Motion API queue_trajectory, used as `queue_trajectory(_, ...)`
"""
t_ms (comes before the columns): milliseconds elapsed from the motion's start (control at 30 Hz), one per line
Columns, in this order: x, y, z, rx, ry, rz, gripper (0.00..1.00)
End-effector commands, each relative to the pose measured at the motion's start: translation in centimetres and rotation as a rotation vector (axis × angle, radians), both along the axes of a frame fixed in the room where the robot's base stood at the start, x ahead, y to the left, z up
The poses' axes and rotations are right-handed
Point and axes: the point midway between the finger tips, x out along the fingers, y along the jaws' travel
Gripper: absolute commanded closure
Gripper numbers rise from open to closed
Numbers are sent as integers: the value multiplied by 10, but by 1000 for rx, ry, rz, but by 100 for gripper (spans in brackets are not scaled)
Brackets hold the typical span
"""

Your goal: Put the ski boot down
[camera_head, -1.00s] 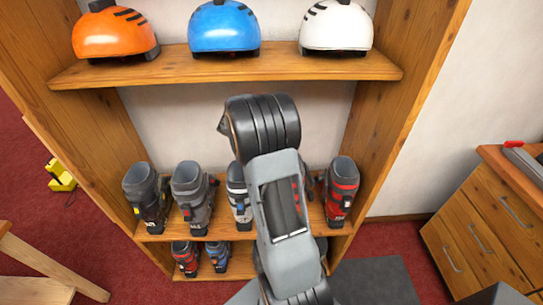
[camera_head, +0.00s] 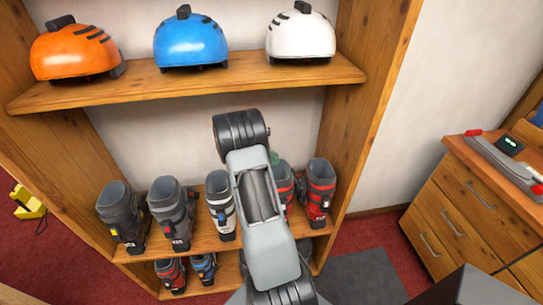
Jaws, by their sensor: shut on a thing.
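My arm rises through the middle of the camera view, and its links hide part of the rack. My gripper does not show, so I cannot see its jaws or anything in them. Several ski boots stand upright on the rack's middle shelf: a dark one with a yellow buckle (camera_head: 122,215), a grey one (camera_head: 171,212), a white one (camera_head: 219,205), a red one partly behind my arm (camera_head: 284,184) and a red-and-black one (camera_head: 318,192). Below them stand a small red boot (camera_head: 172,275) and a blue boot (camera_head: 204,268). I cannot tell which boot the task means.
Orange (camera_head: 75,52), blue (camera_head: 190,45) and white (camera_head: 300,38) helmets sit on the upper shelf (camera_head: 190,86). A wooden drawer cabinet (camera_head: 465,215) stands right, with a grey device (camera_head: 500,160) on top. A dark mat (camera_head: 360,278) lies on red carpet. A yellow object (camera_head: 28,203) is far left.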

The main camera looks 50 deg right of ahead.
Motion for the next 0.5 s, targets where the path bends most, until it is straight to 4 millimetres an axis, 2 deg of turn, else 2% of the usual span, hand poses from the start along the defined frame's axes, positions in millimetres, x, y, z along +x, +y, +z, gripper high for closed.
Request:
queue_trajectory(200, 0, 0, -16, -2, 1, 1, 100)
queue_trajectory(500, 1, 0, -19, -3, 0, 1, 100)
